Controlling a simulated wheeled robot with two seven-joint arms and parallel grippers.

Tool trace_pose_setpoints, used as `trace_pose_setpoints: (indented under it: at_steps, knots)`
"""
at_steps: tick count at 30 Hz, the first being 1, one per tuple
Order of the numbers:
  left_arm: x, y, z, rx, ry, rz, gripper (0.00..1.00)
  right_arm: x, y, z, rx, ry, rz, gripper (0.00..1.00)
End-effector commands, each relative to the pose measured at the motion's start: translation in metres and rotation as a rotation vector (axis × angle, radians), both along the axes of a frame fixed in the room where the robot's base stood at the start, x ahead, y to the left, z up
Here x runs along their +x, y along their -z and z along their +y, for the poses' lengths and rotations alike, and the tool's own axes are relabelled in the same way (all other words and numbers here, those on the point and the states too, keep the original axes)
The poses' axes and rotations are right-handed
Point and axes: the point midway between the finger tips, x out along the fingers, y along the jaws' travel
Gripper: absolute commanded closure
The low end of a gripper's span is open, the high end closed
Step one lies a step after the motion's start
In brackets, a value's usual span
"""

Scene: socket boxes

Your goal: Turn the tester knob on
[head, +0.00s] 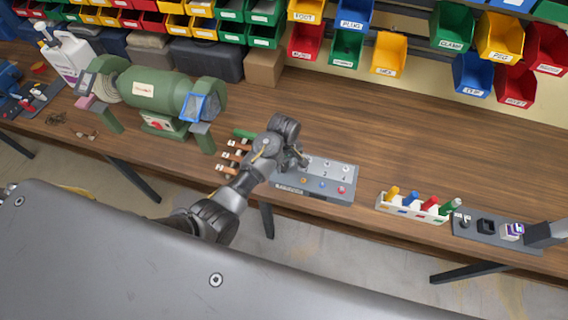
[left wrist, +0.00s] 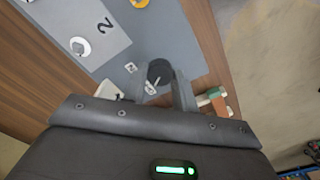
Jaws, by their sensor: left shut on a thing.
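The tester is a grey box (head: 318,193) on the bench, with numbered sockets on a pale panel and coloured spots along its front edge. My left gripper (head: 297,163) is over the left end of the tester. In the left wrist view the black round tester knob (left wrist: 158,72) sits between the fingers of my left gripper (left wrist: 163,90), which are shut on it. Small white marks show on the grey face beside the knob. In the head view my gripper hides the knob. My right gripper is not in view.
Left of the tester lie several brown-and-white pieces and a green one (head: 243,134). A green bench grinder (head: 150,92) stands farther left. A white rack (head: 408,207) with coloured pieces and a grey tray (head: 490,232) are at the right. Bins hang behind; bench between is clear.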

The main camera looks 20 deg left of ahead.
Motion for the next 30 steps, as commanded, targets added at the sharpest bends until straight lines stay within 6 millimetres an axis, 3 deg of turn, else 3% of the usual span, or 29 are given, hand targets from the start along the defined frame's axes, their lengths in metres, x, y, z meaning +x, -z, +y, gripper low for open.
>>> trace_pose_setpoints:
  at_steps: [14,30]
  knots:
    - [0.0006,-0.0005,0.0001,0.000,0.125,0.000,0.95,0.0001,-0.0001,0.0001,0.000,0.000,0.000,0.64]
    - [0.0011,-0.0010,0.0001,0.000,0.614,-0.001,0.95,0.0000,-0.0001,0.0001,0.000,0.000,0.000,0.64]
